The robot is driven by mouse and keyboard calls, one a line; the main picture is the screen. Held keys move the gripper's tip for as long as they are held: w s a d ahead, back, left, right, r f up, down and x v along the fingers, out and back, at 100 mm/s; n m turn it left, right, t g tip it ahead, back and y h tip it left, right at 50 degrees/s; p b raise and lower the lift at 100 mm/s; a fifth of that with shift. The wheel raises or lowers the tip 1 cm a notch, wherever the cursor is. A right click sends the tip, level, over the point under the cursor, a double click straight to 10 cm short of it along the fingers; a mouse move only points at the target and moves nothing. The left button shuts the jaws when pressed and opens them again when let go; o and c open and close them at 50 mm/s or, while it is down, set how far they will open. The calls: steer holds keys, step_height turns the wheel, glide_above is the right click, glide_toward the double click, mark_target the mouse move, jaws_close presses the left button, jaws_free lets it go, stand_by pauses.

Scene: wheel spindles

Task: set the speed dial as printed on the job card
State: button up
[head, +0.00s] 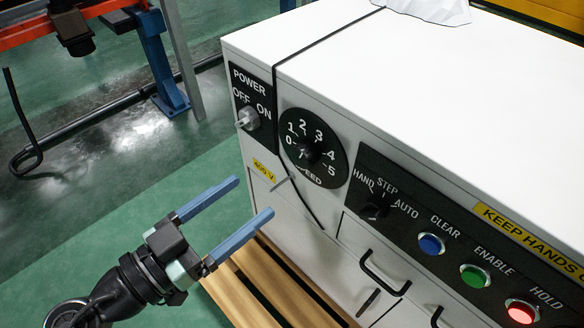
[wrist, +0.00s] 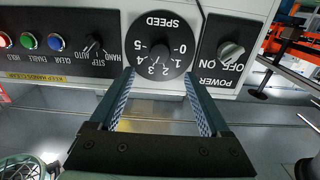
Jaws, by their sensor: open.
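The speed dial (head: 313,150) is a round black plate on the white cabinet's front, printed 0 to 5, with a dark knob in its middle. It shows upside down in the wrist view (wrist: 160,62), straight ahead between my fingers. I cannot tell surely which number the knob points at. My gripper (head: 254,197) is open and empty, with its two blue fingers reaching toward the panel. It is apart from the dial, to its lower left in the head view. I see no readable job card in either view.
A power switch (head: 247,119) is left of the dial. A mode selector (head: 374,211) and blue, green and red buttons (head: 521,312) lie to the right, the red one bright. Black handles (head: 384,275) stick out below. A wooden pallet (head: 250,290) lies beneath.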

mark_target(299, 160)
steer(key=b+x, duration=0.2)
steer(key=x, duration=0.8)
steer(key=shift+w+d+b, duration=0.15)
steer(key=shift+b, duration=0.2)
jaws_close()
